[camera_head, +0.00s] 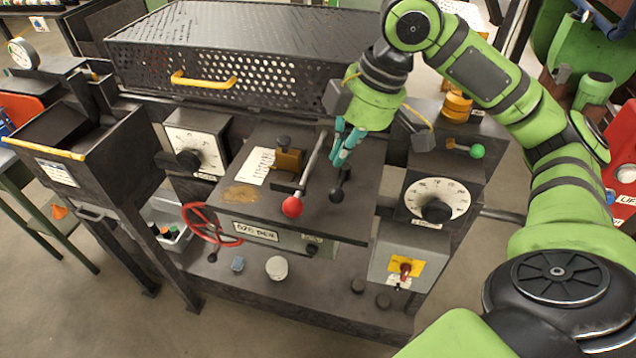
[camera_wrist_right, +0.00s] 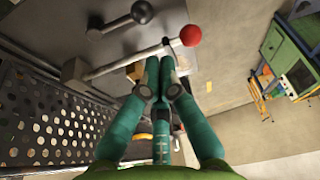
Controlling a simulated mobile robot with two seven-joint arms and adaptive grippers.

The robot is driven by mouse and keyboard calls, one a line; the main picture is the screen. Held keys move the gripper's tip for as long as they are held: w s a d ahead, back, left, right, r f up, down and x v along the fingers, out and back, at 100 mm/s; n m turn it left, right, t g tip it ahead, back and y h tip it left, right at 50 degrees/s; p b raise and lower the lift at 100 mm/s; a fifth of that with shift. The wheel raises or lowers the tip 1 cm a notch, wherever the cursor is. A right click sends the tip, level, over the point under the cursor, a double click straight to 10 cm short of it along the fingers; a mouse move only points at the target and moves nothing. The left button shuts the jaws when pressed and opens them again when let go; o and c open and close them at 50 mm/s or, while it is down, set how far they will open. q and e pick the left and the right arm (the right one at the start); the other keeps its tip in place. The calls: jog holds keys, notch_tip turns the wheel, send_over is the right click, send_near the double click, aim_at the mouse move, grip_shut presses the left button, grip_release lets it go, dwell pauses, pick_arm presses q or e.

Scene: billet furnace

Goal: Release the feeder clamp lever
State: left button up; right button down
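Two levers stand on the dark machine top in the head view. One has a red ball (camera_head: 291,207) on a long grey shaft; the other has a black ball (camera_head: 336,195) on a shorter shaft. I cannot tell from labels which is the feeder clamp lever. My right gripper (camera_head: 341,157) is above the top, right of the red-ball shaft and over the black-ball lever. In the right wrist view its teal fingertips (camera_wrist_right: 160,64) are together, close to the grey shaft of the red-ball lever (camera_wrist_right: 190,36), without visibly surrounding it. The black ball (camera_wrist_right: 142,12) shows beyond. My left gripper is out of view.
A brass block (camera_head: 288,159) sits left of the red-ball lever. A perforated cover with a yellow handle (camera_head: 203,81) stands behind. A green-ball lever (camera_head: 476,151) and dial (camera_head: 437,201) are at right. A red handwheel (camera_head: 204,223) is at front left.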

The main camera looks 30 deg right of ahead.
jog(key=shift+w+a+f, duration=0.1)
jog(key=shift+w+f, duration=0.2)
jog(key=shift+f, duration=0.25)
send_over(329, 195)
notch_tip(329, 195, down, 4)
jog(key=shift+f, duration=0.1)
jog(key=x, duration=0.4)
jog(key=shift+w+f, duration=0.15)
jog(key=shift+a+f, duration=0.1)
jog(key=shift+f, duration=0.15)
pick_arm(q)
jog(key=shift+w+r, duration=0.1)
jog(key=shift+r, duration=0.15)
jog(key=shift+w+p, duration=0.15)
jog(key=shift+p, duration=0.15)
